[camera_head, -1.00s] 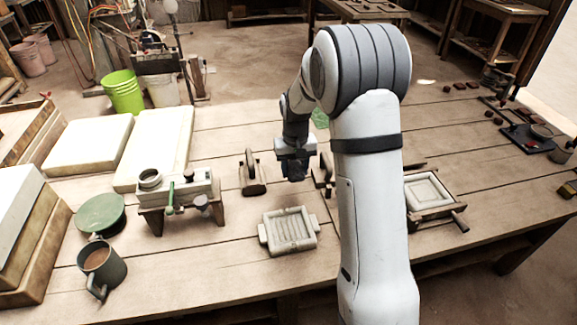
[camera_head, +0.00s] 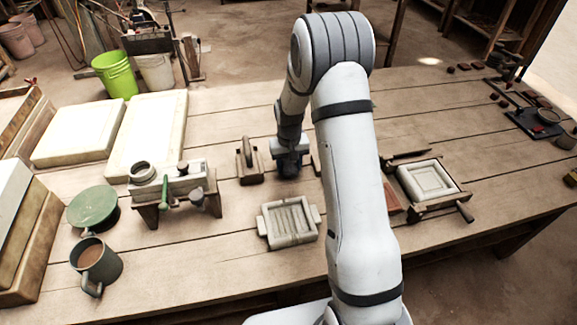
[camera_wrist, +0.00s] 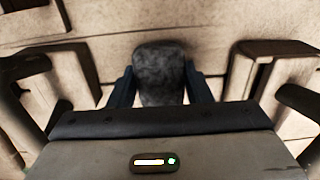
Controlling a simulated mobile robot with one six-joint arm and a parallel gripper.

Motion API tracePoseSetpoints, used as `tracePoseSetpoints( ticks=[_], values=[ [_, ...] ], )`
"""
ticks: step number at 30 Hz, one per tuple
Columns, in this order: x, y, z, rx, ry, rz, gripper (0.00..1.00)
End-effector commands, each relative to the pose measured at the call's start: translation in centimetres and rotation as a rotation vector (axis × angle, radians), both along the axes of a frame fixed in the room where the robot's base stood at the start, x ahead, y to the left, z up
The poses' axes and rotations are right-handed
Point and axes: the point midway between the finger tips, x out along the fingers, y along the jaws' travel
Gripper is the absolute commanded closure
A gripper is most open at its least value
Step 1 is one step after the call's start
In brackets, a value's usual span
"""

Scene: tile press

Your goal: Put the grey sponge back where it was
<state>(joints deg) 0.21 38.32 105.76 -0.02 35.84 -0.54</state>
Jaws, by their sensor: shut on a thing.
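The grey sponge (camera_wrist: 160,72) is held between the two dark blue fingers of my gripper (camera_wrist: 160,88) in the wrist view. It is mottled dark grey with a rounded end. In the head view my gripper (camera_head: 288,165) is low over the wooden table, just right of a wooden block with an upright handle (camera_head: 249,163). The sponge is a dark patch under the gripper there, mostly hidden. I cannot tell whether it touches the tabletop.
Wooden pieces stand close on both sides of my gripper. A pale ridged mould (camera_head: 289,222) lies in front. A press-like stand (camera_head: 172,188), green disc (camera_head: 93,208) and mug (camera_head: 96,262) are left. A framed tile mould (camera_head: 428,181) is right. Bare table lies behind my gripper.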

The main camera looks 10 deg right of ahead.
Motion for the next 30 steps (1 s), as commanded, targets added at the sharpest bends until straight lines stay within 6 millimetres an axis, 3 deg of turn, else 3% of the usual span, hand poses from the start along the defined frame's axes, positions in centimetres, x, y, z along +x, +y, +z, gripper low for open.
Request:
tracePoseSetpoints(
  ticks=[12,13,20,30],
  values=[
    [0.00,-0.14,-1.21,0.000,-0.001,-0.003,0.73],
    [0.01,-0.14,-1.10,0.000,-0.001,-0.003,0.54],
    [0.01,-0.16,-1.03,0.000,-0.001,-0.003,0.35],
    [0.02,-0.20,-0.46,0.000,-0.001,-0.003,0.33]
  ],
)
